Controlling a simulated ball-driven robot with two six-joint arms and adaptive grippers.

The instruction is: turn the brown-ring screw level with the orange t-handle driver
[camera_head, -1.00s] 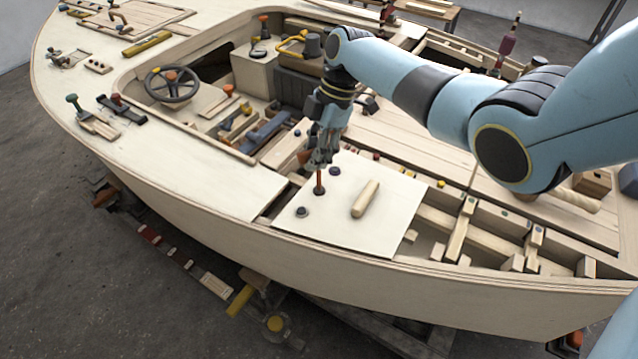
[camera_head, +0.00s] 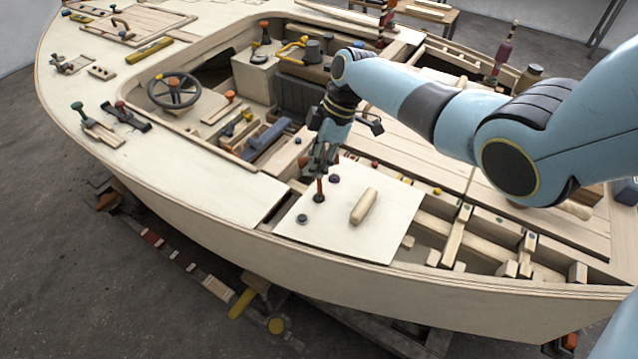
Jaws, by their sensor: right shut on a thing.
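My right gripper (camera_head: 320,166) points down over the pale square panel (camera_head: 385,232) on the near side of the hull. It is shut on the orange t-handle driver (camera_head: 319,188), which stands about upright with its lower end at a dark screw head in the panel. The ring colours are too small to tell. My left gripper is not in view.
A wooden grip (camera_head: 364,206) lies on the panel right of the driver. Open framing with wooden blocks (camera_head: 457,235) lies to the right. A steering wheel (camera_head: 174,90) and loose tools (camera_head: 98,125) are at the left. A dark red bottle-like thing (camera_head: 502,58) stands behind my right arm.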

